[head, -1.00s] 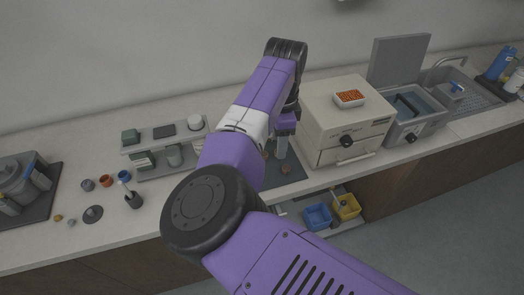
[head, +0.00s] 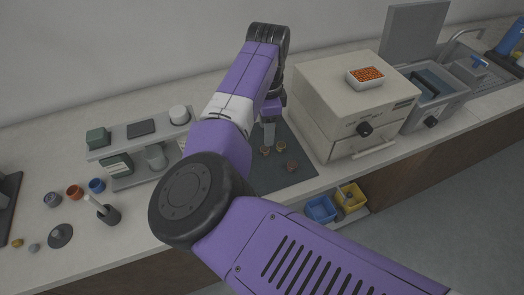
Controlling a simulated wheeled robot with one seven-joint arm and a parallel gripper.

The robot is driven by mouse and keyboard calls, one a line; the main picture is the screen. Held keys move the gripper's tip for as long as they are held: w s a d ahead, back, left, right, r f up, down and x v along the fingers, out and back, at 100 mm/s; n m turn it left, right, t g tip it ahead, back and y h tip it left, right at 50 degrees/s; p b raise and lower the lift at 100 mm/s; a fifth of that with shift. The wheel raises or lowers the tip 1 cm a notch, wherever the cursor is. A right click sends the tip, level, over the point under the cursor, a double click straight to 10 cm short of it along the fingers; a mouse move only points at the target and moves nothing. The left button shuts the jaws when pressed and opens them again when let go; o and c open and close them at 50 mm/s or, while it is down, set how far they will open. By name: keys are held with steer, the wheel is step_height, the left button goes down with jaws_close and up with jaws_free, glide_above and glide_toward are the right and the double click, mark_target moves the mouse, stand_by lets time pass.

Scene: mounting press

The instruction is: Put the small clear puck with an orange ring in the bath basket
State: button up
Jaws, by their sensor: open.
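Several small round pucks stand on a dark mat (head: 300,140): two lighter ones with an orange-brown tint, a left one (head: 265,151) and a right one (head: 281,147), and a redder one (head: 291,166) nearer the front. They are too small to tell which is clear with an orange ring. My gripper (head: 268,138) points down just above or behind the two lighter pucks, open, with no puck visible in it. The bath (head: 433,104) is a grey tank at the right; a dark basket (head: 425,86) shows inside it.
A beige oven-like box (head: 345,105) with an orange-filled tray (head: 366,77) on top stands between mat and bath. A grey shelf rack (head: 140,145) stands left of my arm. Blue (head: 320,209) and yellow (head: 351,197) bins sit below the counter edge.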

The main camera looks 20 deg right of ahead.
mark_target(265, 149)
steer(key=shift+w+f, duration=0.15)
steer(key=shift+f, duration=0.25)
steer(key=shift+w+f+p, duration=0.15)
steer(key=shift+f+p, duration=0.75)
steer(key=shift+f, duration=2.8)
jaws_close()
